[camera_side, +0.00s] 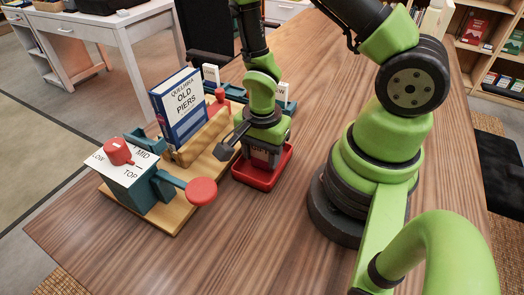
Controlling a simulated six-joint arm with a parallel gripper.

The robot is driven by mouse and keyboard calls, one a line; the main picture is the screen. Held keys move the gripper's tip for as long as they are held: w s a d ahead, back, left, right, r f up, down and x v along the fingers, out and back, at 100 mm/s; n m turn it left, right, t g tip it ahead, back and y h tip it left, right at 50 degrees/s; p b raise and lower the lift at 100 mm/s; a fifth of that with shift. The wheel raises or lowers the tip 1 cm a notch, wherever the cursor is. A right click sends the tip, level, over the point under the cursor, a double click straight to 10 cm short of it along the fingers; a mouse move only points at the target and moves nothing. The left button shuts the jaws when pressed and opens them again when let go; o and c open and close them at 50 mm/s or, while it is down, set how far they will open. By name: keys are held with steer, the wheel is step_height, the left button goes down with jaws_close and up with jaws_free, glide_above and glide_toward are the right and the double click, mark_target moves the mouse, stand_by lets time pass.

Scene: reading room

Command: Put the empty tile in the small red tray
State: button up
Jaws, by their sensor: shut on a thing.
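The small red tray (246,180) sits on the wooden table, just left of my arm's base. My gripper (264,157) points down over the tray, with its fingertips low and close to it. It is shut on a small piece, taken to be the empty tile, which is mostly hidden by the fingers and the wrist. Small lettering shows by the fingers, too small to read surely. I cannot tell whether the piece touches the tray floor.
Left of the tray, a wooden stand (172,212) holds a blue book (183,105) labelled "OLD PIERS". A teal box (140,190) with a LOW/MID/TOP plate and a red-knobbed lever (201,191) is at its front end. Bare table (215,255) lies in front.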

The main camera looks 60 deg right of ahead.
steer(key=shift+f, duration=0.1)
steer(key=o, duration=0.7)
step_height(320, 180, up, 12)
steer(key=shift+r, duration=0.15)
steer(key=s+a+r+n+t+y, duration=0.1)
steer(key=s+r+n+t, duration=0.1)
steer(key=r+n, duration=0.5)
steer(key=s+a+r+n+t+y, duration=0.1)
steer(key=r+n+t, duration=0.4)
steer(key=r, duration=0.5)
steer(key=s+a+n, duration=0.1)
steer(key=s+n, duration=0.1)
steer(key=shift+s+a, duration=0.15)
steer(key=shift+s, duration=0.2)
